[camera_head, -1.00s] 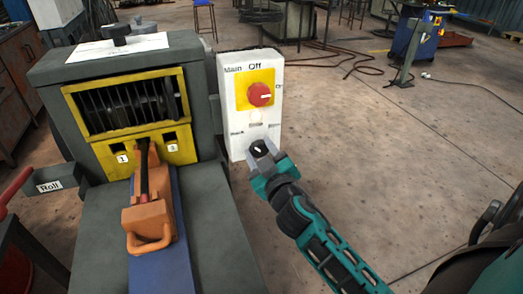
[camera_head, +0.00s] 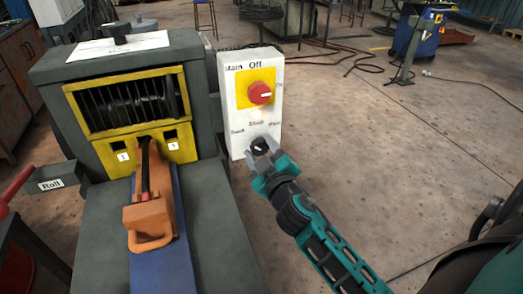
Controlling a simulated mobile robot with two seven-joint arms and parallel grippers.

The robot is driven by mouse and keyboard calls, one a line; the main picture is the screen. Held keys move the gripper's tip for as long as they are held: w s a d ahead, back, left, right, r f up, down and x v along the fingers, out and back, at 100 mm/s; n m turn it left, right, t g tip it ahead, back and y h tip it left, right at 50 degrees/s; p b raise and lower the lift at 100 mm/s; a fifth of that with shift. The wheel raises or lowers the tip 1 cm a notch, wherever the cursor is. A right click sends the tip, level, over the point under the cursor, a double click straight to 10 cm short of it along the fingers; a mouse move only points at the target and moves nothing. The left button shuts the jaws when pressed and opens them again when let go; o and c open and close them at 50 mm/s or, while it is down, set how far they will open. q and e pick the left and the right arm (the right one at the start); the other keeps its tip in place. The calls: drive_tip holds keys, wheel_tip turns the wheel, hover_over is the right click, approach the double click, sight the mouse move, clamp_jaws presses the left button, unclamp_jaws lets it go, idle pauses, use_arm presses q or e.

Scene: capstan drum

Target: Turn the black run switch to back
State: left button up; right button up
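The white control box (camera_head: 235,118) stands at the right of the machine, with a red main switch (camera_head: 260,93) on a yellow plate. The black run switch (camera_head: 260,146) is a small dark knob low on the box, under small printed labels that are hard to read. My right gripper (camera_head: 262,159) is at this knob, its fingers on either side of it. I cannot tell whether the fingers touch it. The knob's pointing direction is hard to make out. My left gripper is not in view.
The grey machine (camera_head: 95,240) fills the left, with a yellow-framed drum window (camera_head: 128,100) and an orange-handled slide (camera_head: 150,220) in front. A lever labelled Roll (camera_head: 50,185) sticks out at left. Open concrete floor (camera_head: 400,150) lies to the right.

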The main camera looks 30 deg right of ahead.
drive_tip(key=shift+o, duration=1.4)
use_arm(q)
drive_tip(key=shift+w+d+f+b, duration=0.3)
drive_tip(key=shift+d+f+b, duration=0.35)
drive_tip(key=shift+b, duration=0.85)
use_arm(e)
drive_tip(key=v, duration=1.3)
drive_tip(key=shift+w+a, duration=0.1)
